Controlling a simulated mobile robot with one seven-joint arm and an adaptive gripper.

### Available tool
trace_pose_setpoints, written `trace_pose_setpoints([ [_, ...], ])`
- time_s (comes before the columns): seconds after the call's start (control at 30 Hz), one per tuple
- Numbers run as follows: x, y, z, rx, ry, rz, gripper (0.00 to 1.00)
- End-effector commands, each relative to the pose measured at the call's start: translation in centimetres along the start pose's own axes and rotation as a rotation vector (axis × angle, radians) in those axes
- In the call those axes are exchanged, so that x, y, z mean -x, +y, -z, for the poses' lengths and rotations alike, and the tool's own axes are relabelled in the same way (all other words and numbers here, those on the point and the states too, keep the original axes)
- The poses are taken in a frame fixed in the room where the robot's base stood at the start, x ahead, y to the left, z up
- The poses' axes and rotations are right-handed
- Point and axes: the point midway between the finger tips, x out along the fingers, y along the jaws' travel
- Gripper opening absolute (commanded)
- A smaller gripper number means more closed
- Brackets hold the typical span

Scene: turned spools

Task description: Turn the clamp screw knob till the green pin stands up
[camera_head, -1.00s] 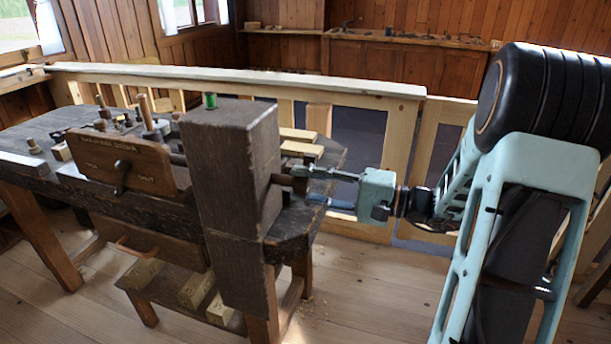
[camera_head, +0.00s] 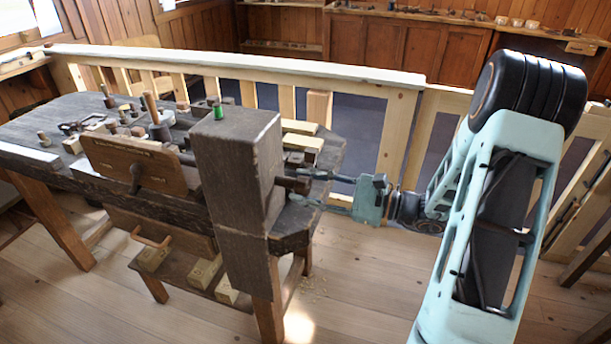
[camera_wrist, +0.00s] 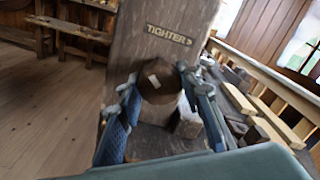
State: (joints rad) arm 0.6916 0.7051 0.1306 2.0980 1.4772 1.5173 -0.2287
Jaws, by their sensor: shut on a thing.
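The clamp screw knob (camera_head: 292,184) is a dark wooden handle on the right side of a tall, dark wooden post (camera_head: 225,175). In the wrist view the brown knob (camera_wrist: 160,84) sits between the two blue-padded fingers of my gripper (camera_wrist: 158,92), below a "TIGHTER" label (camera_wrist: 169,34) with an arrow to the right. My gripper (camera_head: 308,189) is shut on the knob from the right.
The workbench (camera_head: 60,113) carries several spools, pegs and blocks. Pale wooden blocks (camera_head: 300,127) lie behind the post, close to my gripper. A wooden railing (camera_head: 345,78) runs behind the bench. The floor (camera_head: 360,285) in front of the post's right side is clear.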

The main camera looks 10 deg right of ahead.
Motion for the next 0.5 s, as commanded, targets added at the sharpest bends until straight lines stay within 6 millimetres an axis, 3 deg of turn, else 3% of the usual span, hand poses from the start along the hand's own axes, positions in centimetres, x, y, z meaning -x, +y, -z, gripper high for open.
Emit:
trace_pose_setpoints([
  [0.5,0.46,-0.03,0.08,-0.429,0.010,0.003,0.09],
])
